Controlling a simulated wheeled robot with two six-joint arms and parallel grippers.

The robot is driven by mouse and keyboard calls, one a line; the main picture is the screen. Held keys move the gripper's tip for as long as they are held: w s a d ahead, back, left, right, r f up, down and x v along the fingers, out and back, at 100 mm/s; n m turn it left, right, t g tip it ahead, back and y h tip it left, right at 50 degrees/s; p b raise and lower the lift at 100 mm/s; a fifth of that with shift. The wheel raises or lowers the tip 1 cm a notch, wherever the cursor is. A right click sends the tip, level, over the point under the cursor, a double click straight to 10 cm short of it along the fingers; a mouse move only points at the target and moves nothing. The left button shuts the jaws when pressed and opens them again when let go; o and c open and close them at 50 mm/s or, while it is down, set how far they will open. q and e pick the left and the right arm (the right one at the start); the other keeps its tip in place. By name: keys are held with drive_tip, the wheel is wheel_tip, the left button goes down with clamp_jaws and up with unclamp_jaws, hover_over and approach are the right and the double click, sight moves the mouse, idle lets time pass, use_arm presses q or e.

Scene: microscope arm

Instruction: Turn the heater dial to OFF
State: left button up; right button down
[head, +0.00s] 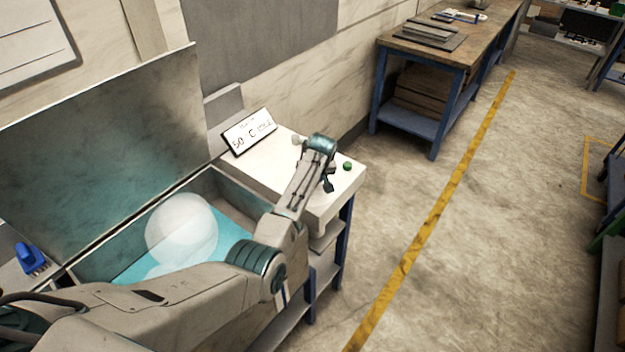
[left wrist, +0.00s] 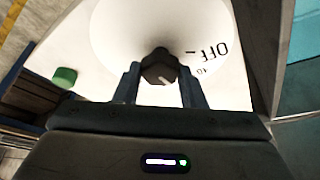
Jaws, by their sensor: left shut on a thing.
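The heater dial (left wrist: 160,68) is a dark knob with a light pointer mark, at the middle of a round white face (left wrist: 110,35) in the left wrist view. The black letters OFF and a smaller number stand on the face right of the knob. The pointer mark does not line up with OFF; it slants toward the lower right of that view. My left gripper (left wrist: 158,84) is shut on the dial, one finger on each side. In the head view my left gripper (head: 328,183) is over the white panel top (head: 262,175), and the dial is hidden there. My right gripper is not in view.
A display (head: 249,132) reading 50 °C stands at the panel's back. A green button (head: 347,166) and a pale knob (head: 296,140) are near my gripper. An open-lidded bath (head: 235,205) with blue liquid is to the left. Open floor lies to the right.

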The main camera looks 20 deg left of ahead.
use_arm(q)
drive_tip(key=n+b, duration=0.1)
drive_tip(key=n, duration=0.1)
drive_tip(key=shift+w+d+f+n+g+y+b, duration=0.15)
drive_tip(key=shift+n+g+y+b, duration=0.15)
drive_tip(key=shift+n+y+b, duration=0.1)
drive_tip(key=shift+n+g+b, duration=0.3)
drive_tip(key=shift+n+b, duration=0.4)
drive_tip(key=shift+n, duration=0.2)
drive_tip(key=n+g+y+b, duration=0.1)
drive_tip(key=n+b, duration=0.2)
drive_tip(key=shift+w, duration=0.15)
drive_tip(key=shift+n+g+b, duration=0.6)
drive_tip(key=shift+n+b, duration=0.8)
drive_tip(key=shift+r, duration=0.2)
drive_tip(key=shift+w, duration=0.1)
drive_tip(key=o, duration=0.8)
drive_tip(key=shift+o, duration=1)
drive_tip(key=shift+d, duration=0.1)
